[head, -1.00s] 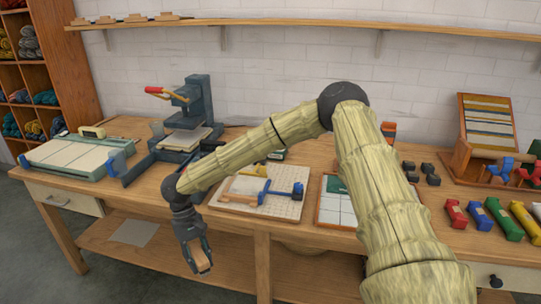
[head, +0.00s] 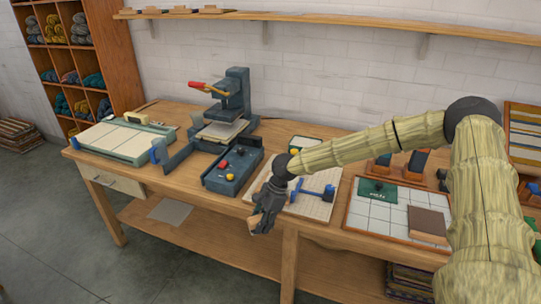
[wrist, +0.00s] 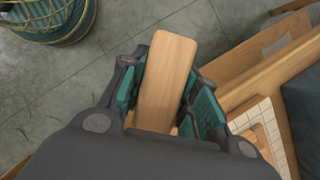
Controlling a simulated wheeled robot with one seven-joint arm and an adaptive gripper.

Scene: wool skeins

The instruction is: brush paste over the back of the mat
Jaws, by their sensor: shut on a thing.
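My gripper (head: 262,216) hangs in front of the workbench's front edge, pointing down. It is shut on a flat, pale wooden piece with a rounded end; in the wrist view this wooden piece (wrist: 166,75) stands out between the teal finger pads, over the floor. I cannot tell whether it is the brush; no bristles show. A white gridded board (head: 318,207) with a blue tool (head: 312,191) lies on the bench just behind my gripper, partly hidden by it. I cannot make out a mat or a paste pot for certain.
A press with a red handle (head: 198,85) and a dark box with knobs (head: 232,172) stand left of my gripper. A green-edged board (head: 125,138) lies at the far left. A tiled tray (head: 385,213) lies to the right.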

